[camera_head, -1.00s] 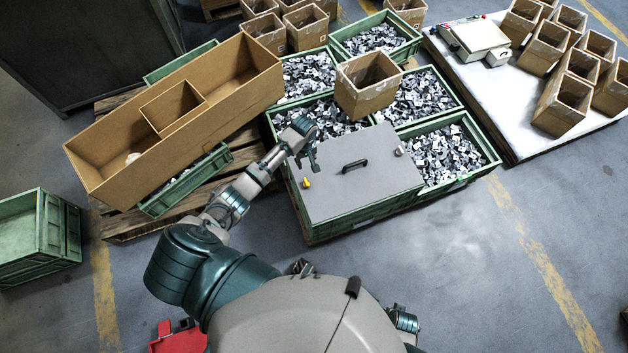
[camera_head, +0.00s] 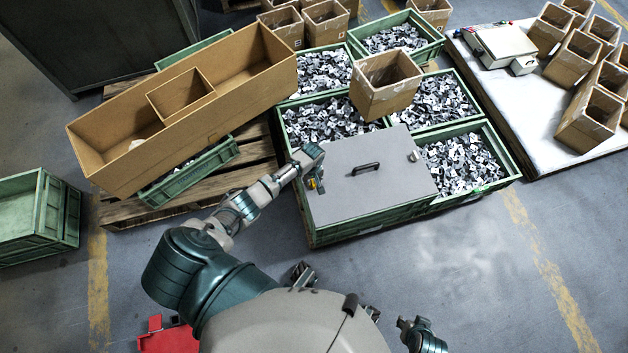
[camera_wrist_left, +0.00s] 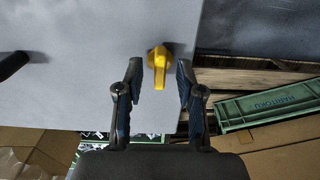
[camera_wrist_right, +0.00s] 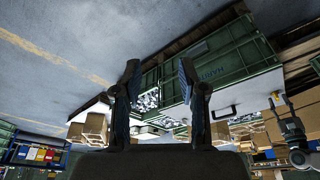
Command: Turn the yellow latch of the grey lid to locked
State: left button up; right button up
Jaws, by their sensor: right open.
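The grey lid (camera_head: 365,192) covers the near left green crate and has a black handle (camera_head: 366,168) in its middle. The yellow latch (camera_head: 311,184) is at the lid's left edge. In the left wrist view the latch (camera_wrist_left: 159,68) points down the picture, its narrow end between the fingertips. My left gripper (camera_wrist_left: 160,75) is open around the latch, with gaps on both sides and no visible contact. In the head view the left gripper (camera_head: 316,180) partly hides the latch. My right gripper (camera_wrist_right: 157,80) is open and empty, away from the lid.
A cardboard box (camera_head: 385,84) stands just behind the lid. Green crates of metal parts (camera_head: 462,160) lie around it. A long cardboard tray (camera_head: 110,156) on a pallet is left of my left arm. The floor at the front right is clear.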

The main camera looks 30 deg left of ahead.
pick_arm(q)
grip_shut()
